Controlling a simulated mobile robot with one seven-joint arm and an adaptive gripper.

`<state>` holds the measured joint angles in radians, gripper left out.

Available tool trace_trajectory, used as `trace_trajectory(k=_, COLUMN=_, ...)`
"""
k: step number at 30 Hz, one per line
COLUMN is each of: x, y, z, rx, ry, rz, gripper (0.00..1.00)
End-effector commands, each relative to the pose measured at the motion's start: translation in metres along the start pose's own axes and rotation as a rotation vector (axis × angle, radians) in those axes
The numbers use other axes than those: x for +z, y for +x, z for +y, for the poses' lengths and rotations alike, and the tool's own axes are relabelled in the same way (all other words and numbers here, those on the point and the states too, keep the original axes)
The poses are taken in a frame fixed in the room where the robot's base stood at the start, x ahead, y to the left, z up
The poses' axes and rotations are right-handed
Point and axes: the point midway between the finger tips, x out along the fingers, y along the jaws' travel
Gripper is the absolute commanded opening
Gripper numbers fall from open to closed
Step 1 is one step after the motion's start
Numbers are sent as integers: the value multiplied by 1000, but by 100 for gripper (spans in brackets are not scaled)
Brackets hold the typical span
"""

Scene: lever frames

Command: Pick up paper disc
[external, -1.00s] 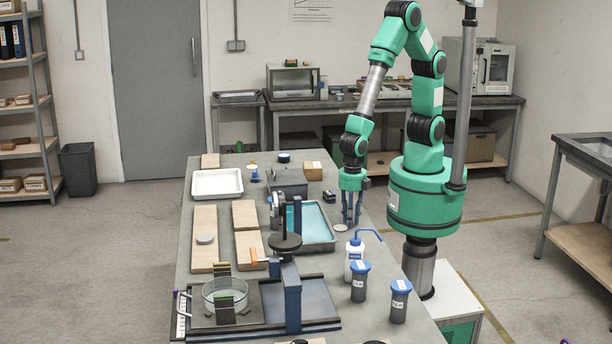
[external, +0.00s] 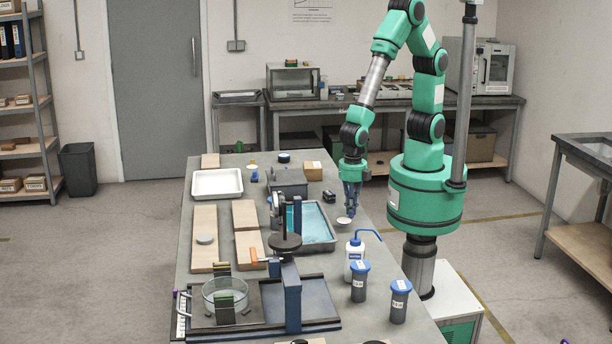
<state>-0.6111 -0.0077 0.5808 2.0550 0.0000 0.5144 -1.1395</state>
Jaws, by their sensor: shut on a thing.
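The paper disc (external: 344,221) is a small white round piece near the right edge of the long grey table, to the right of the blue-filled tray. My gripper (external: 350,213) points straight down, its fingers shut on the disc's edge. The disc hangs at the fingertips, reaching out to their left, and looks slightly tilted. It appears a little above the table top, but the height is hard to judge from here. The fingertips partly cover the disc's far edge.
A blue-filled tray (external: 331,241) lies to the left of my gripper. A white wash bottle with a blue spout (external: 354,256) and two blue-lidded jars (external: 359,283) stand nearer the camera. A cardboard box (external: 313,171) and a small black item (external: 329,196) stand farther back.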

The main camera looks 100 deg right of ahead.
Motion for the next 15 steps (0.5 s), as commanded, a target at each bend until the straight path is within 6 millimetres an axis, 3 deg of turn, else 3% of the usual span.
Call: trace_trajectory(k=15, x=38, y=-10, z=-92, rx=1, ry=0, rz=0, gripper=0)
